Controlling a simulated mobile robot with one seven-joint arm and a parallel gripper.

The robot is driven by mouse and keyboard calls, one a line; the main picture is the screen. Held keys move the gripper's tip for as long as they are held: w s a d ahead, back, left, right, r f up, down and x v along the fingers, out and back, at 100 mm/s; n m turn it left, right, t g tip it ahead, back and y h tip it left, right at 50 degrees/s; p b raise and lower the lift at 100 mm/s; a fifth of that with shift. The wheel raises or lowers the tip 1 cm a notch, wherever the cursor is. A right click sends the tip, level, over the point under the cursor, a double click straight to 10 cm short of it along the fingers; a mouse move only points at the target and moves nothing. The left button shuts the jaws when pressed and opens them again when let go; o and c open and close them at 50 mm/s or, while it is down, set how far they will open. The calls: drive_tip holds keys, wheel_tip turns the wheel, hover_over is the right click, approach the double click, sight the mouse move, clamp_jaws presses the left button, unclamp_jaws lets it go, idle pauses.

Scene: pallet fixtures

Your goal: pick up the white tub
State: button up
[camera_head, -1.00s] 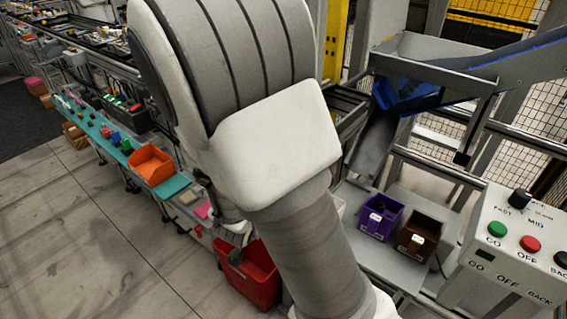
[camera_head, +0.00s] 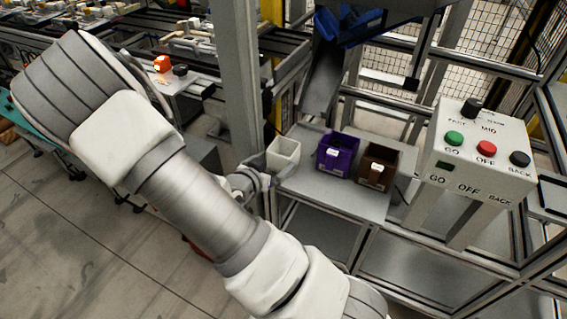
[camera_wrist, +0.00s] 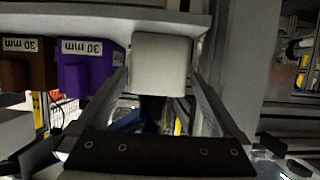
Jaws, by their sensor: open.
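The white tub (camera_head: 283,153) stands upright at the left end of a grey shelf in the head view. In the wrist view the white tub (camera_wrist: 160,62) fills the upper middle, between the ends of my two fingers. My gripper (camera_wrist: 160,80) is open, with one finger on each side of the tub in that picture. In the head view my gripper (camera_head: 264,172) is close to the tub's near left side, partly hidden by my wrist. I cannot tell whether the fingers touch the tub.
A purple bin (camera_head: 337,156) and a brown bin (camera_head: 377,167) stand right of the tub on the shelf (camera_head: 320,187). A grey post (camera_head: 239,80) rises close behind the tub's left. A button box (camera_head: 478,152) is at the right. A chute (camera_head: 322,82) hangs behind.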

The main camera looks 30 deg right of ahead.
sight(289, 151)
drive_tip(key=b+x, duration=0.2)
drive_tip(key=x, duration=0.6)
drive_tip(key=shift+d+b, duration=0.25)
drive_tip(key=shift+b, duration=0.1)
drive_tip(key=c, duration=1)
drive_tip(key=shift+r, duration=0.1)
